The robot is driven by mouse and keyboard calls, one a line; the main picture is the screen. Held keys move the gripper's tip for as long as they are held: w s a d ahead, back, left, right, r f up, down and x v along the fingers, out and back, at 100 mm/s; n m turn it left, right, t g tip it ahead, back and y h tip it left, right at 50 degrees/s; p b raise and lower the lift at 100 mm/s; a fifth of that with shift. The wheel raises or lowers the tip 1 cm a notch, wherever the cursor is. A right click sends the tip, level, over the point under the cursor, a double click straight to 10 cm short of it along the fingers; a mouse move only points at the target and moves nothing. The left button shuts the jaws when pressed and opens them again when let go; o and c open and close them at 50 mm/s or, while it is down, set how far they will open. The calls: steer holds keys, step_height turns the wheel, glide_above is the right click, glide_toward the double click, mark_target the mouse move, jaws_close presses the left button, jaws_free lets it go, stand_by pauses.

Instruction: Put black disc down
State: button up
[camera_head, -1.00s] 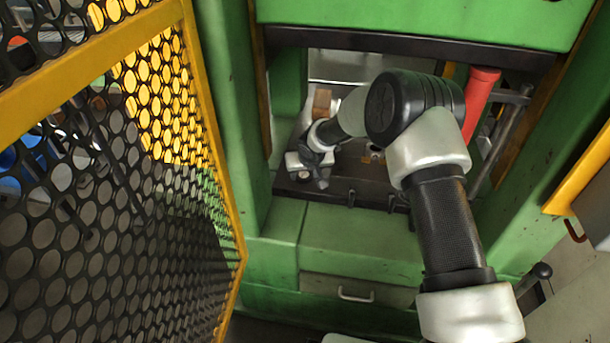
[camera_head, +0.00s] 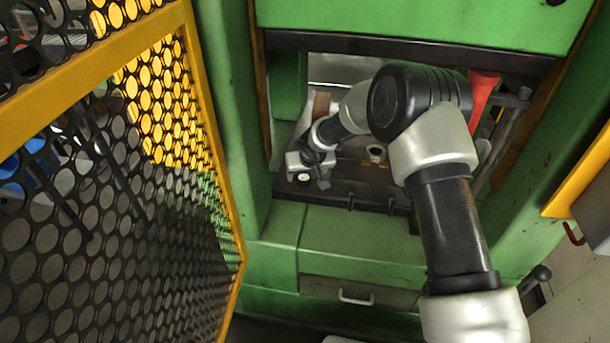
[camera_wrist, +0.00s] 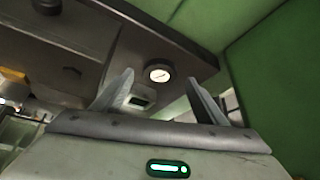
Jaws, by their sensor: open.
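A round black-rimmed disc with a pale, dial-like face (camera_wrist: 159,72) lies on the dark press bed (camera_wrist: 190,60). In the wrist view it shows between and beyond my two spread fingers. My gripper (camera_wrist: 160,78) is open, with a clear gap on both sides of the disc. In the head view my gripper (camera_head: 318,176) is low over the left front of the bed, and the disc's small pale face (camera_head: 303,178) shows just beside it. The disc appears to rest on the bed, apart from the fingers; exact contact is hard to tell.
A green press frame (camera_head: 232,120) stands close at the left of the opening. A red cylinder (camera_head: 482,95) stands at the right. A yellow-framed mesh guard (camera_head: 215,130) fills the left side.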

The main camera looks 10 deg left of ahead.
steer(key=p+v, duration=0.1)
steer(key=v, duration=0.9)
steer(key=s+d+r+m+h, duration=0.15)
steer(key=s+d+r, duration=0.25)
steer(key=d+r, duration=0.6)
steer(key=s+d+r+m+h, duration=0.15)
steer(key=s+d+r, duration=0.25)
steer(key=d+r, duration=0.55)
steer(key=s+d+r, duration=0.2)
steer(key=s+d, duration=0.1)
steer(key=s, duration=0.5)
steer(key=s+d+r+m, duration=0.1)
steer(key=s+d, duration=0.3)
steer(key=s, duration=0.4)
steer(key=s+d+r+m, duration=0.1)
steer(key=s+d+r, duration=0.2)
steer(key=s, duration=0.6)
steer(key=shift+d, duration=0.25)
step_height(320, 180, up, 21)
steer(key=p, duration=2.1)
steer(key=shift+r+p, duration=0.2)
steer(key=shift+p, duration=0.2)
